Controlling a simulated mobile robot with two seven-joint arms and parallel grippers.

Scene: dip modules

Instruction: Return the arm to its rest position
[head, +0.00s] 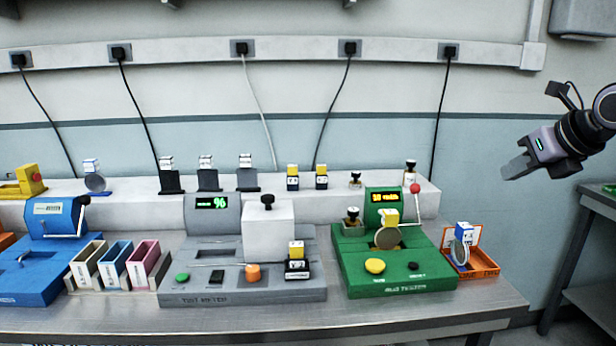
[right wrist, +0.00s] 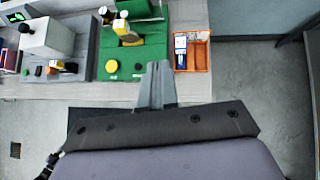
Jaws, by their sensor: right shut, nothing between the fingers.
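My right gripper (head: 513,173) is in the upper right of the head view, raised in front of the wall and to the right of the bench. Its fingers are closed together and hold nothing. In the right wrist view the shut fingers (right wrist: 158,75) point toward the bench's front edge, with the green tester (right wrist: 133,45) and the orange tray (right wrist: 206,52) beyond them. The gripper is apart from everything on the bench. My left gripper is in neither view.
The metal bench (head: 300,325) carries a blue device (head: 50,250), a grey tester (head: 240,290), a green tester (head: 400,284) and an orange tray (head: 484,267) at its right end. A white shelf (head: 380,190) runs behind. A side table (head: 597,200) stands at far right. Floor lies open between.

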